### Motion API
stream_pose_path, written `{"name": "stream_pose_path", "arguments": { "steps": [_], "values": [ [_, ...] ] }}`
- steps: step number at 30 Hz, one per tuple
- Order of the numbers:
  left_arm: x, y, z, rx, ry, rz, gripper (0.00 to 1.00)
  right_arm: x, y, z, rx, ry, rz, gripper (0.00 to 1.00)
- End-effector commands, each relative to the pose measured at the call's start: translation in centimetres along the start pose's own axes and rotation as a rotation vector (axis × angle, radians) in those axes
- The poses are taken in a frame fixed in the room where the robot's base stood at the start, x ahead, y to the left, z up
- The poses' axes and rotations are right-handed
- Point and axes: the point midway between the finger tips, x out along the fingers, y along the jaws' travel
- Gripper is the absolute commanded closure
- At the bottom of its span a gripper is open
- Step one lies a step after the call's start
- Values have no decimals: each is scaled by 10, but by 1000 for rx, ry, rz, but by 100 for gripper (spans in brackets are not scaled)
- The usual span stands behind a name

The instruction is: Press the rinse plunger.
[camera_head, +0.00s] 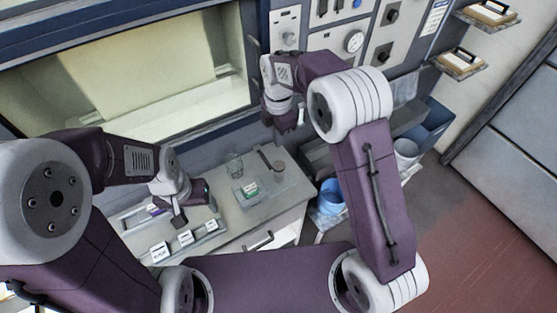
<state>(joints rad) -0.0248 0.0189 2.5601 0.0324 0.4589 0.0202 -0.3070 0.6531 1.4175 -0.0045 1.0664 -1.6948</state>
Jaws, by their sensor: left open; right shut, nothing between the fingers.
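I cannot pick out the rinse plunger with certainty. A control panel (362,20) on the back wall carries knobs, switches and a round dial (354,41). My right gripper (280,132) points down just below this panel, above the back right of the counter. It is shut and empty, and its wrist and arm hide part of the wall behind. My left gripper (180,215) is open and empty, low over the left part of the counter, near a row of small white labelled blocks (185,237).
The counter (225,215) holds a clear glass (234,166), a green-labelled block (250,190) and a small cup (279,173). A lit tunnel window (140,75) is behind. Wall shelves (461,65) are at upper right.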

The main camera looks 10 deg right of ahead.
Motion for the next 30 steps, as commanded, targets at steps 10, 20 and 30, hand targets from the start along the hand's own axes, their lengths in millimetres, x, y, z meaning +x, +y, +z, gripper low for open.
{"name": "stream_pose_path", "arguments": {
  "steps": [10, 20, 30],
  "values": [
    [-23, 0, -2, 0, 0, 0, 28, 73, -2, 0, 1, 1, -6, 100],
    [-39, 1, -4, 0, 0, 0, 28, 119, -1, 0, 1, 0, -2, 100],
    [-39, 1, -4, 0, 0, 0, 28, 124, 0, 0, 1, 0, 1, 100]
  ]
}}
